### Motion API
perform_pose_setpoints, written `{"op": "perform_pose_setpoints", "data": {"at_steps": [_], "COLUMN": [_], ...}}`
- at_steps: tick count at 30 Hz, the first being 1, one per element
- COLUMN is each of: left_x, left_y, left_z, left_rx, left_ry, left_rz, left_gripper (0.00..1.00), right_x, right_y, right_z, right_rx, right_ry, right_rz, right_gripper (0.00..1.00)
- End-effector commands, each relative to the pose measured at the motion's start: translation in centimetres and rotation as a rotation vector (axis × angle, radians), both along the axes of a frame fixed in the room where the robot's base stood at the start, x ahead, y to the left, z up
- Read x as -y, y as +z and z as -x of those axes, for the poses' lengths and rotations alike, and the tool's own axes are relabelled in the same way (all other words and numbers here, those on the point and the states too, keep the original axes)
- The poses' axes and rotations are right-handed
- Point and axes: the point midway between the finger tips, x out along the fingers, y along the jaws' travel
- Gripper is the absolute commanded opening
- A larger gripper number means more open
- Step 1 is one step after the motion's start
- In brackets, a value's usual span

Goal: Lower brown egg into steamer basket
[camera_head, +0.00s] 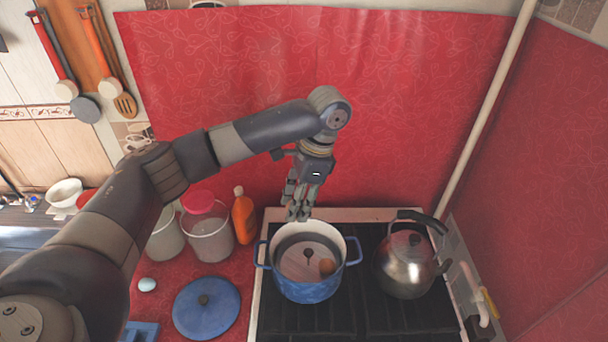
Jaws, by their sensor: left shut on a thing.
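The blue pot (307,292) stands on the stove with its lid off. Inside it sits the grey steamer basket (295,262) with an upright centre post. A brown egg (326,266) lies in the basket, right of the post and apart from my fingers. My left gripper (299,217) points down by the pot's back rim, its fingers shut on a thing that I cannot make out. Its exact height above the rim is hard to tell. My right gripper is not in view.
A steel kettle (405,265) stands right of the pot. The blue lid (206,308) and a pale egg (147,284) lie on the red counter at left. Canisters (208,237) and an orange bottle (243,217) stand behind them. A red wall closes the back.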

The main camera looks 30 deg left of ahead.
Motion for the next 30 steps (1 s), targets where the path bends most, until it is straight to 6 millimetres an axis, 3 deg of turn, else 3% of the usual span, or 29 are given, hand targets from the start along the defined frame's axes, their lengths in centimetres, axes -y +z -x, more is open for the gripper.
{"op": "perform_pose_setpoints", "data": {"at_steps": [5, 15, 21, 30], "left_x": [-0.3, -0.3, -0.2, -0.3], "left_y": [-0.1, -5.3, -8.2, -9.7], "left_z": [-0.3, -0.2, -0.3, -0.3], "left_rx": [-0.003, -0.003, 0.0, 0.0], "left_ry": [-0.035, -0.036, -0.035, -0.034], "left_rz": [0.0, 0.0, 0.0, 0.0], "left_gripper": [0.27, 0.27, 0.27, 0.27], "right_x": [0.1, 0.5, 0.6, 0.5], "right_y": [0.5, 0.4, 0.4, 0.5], "right_z": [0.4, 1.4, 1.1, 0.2], "right_rx": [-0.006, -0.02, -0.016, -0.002], "right_ry": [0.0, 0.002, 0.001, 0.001], "right_rz": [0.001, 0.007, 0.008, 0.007], "right_gripper": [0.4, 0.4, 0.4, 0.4]}}
